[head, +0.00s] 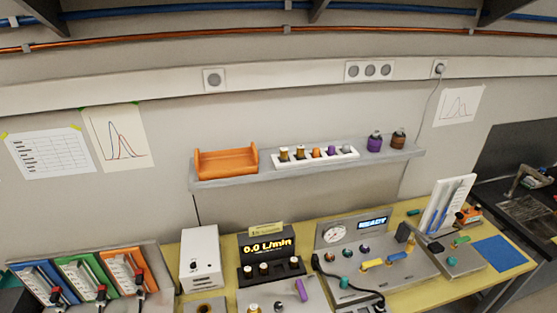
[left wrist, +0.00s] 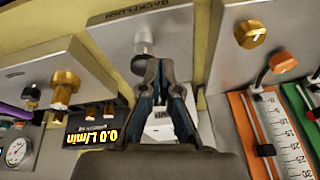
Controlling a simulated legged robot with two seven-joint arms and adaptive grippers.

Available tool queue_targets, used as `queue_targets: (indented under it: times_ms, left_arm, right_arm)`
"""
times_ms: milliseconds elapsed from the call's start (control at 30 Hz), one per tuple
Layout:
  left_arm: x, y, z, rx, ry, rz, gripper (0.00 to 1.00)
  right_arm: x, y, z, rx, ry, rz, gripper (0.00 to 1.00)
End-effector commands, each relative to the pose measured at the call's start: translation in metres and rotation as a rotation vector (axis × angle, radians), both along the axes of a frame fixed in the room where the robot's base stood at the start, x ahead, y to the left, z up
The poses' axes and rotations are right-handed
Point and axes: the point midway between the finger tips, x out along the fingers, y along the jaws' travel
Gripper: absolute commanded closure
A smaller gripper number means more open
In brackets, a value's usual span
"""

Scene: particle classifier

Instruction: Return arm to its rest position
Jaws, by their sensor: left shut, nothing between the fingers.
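My left gripper (left wrist: 160,70) shows in the left wrist view, its dark fingers closed together at the tips with nothing between them. No arm or gripper of mine shows in the head view, and my right gripper is in neither view.
Around the left gripper are brass knobs (left wrist: 64,82), a flow display (left wrist: 92,135) reading 0.0 L/min and orange-framed scales (left wrist: 240,118). In the head view, instruments crowd the yellow bench (head: 408,297); a wall shelf (head: 222,182) holds an orange cradle (head: 227,163) and several bottles.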

Motion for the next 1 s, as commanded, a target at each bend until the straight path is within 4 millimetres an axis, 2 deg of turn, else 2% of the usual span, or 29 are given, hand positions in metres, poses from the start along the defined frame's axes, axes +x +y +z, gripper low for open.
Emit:
queue_targets:
  times_ms: [33, 200, 400, 600, 700, 1000]
  left_arm:
    - [-0.026, -0.010, -0.009, -0.002, 0.008, -0.026, 1.00]
    - [-0.092, -0.034, -0.016, -0.010, 0.014, -0.093, 1.00]
    - [-0.148, -0.053, -0.011, -0.028, 0.018, -0.141, 1.00]
    - [-0.190, -0.066, 0.001, -0.046, 0.018, -0.170, 1.00]
    - [-0.207, -0.071, 0.006, -0.055, 0.020, -0.182, 1.00]
    - [-0.191, -0.072, -0.087, -0.054, 0.053, -0.183, 1.00]
  right_arm:
    - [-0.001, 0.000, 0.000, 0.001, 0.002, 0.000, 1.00]
    - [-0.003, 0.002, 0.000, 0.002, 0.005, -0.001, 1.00]
    - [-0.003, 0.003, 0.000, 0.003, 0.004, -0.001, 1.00]
    - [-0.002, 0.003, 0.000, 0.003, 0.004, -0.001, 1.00]
    - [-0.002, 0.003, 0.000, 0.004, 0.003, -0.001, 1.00]
    - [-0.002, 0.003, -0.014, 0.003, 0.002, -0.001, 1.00]
